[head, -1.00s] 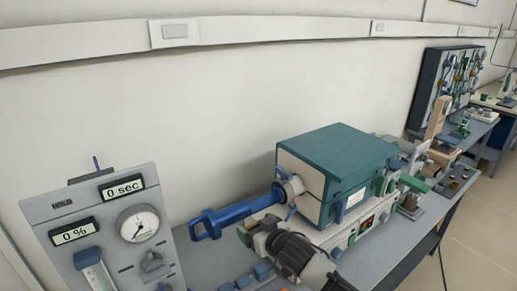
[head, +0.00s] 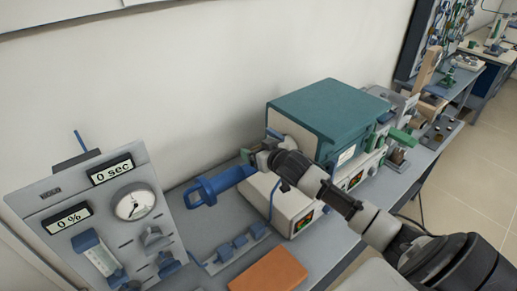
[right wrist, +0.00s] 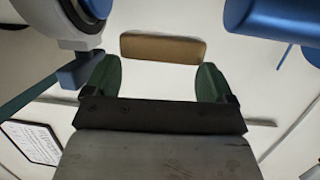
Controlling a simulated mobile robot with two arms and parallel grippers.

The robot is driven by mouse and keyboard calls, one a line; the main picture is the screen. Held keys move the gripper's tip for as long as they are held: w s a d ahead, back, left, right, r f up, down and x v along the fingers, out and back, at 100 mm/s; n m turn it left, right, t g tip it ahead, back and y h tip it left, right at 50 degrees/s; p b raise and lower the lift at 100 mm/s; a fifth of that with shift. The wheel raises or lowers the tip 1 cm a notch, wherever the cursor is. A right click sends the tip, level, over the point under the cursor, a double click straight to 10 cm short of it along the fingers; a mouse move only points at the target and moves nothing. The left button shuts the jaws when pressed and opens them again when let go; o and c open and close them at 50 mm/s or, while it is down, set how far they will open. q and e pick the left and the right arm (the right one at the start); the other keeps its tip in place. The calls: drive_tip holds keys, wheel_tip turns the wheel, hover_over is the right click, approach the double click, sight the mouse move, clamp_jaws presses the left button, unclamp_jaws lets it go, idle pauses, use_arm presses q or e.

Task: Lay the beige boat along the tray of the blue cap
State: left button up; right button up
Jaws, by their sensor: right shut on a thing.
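The blue cap (head: 218,184), with a loop handle at its left end, lies at the left of the teal-topped furnace (head: 330,108). Its right end and tray are largely hidden behind my right gripper (head: 260,152). In the right wrist view, the beige boat (right wrist: 163,48) is a tan bar between the green fingertips of my right gripper (right wrist: 156,80), which is shut on it. A blue cylinder of the cap (right wrist: 275,18) shows at the upper right there. In the head view I cannot make out the boat. My left gripper is not in view.
A grey panel (head: 102,215) with a dial and displays stands at the left. Small blue clamps (head: 240,243) and an orange-brown block (head: 268,272) are in front of the cap. A grey ring (right wrist: 60,20) is close to the fingers in the wrist view. More benches stand at the right.

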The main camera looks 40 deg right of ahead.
drive_tip(key=shift+w+f+b, duration=0.1)
drive_tip(key=shift+f+b, duration=0.5)
drive_tip(key=shift+f, duration=0.25)
drive_tip(key=shift+f+b, duration=0.55)
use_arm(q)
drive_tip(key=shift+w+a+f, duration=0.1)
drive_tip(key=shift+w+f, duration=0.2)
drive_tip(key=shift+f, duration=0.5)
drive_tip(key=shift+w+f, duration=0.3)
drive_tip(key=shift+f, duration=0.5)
use_arm(e)
drive_tip(key=shift+f, duration=0.65)
drive_tip(key=o, duration=0.7)
use_arm(q)
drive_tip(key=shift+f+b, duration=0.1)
drive_tip(key=shift+b, duration=0.2)
use_arm(e)
drive_tip(key=shift+s, duration=0.2)
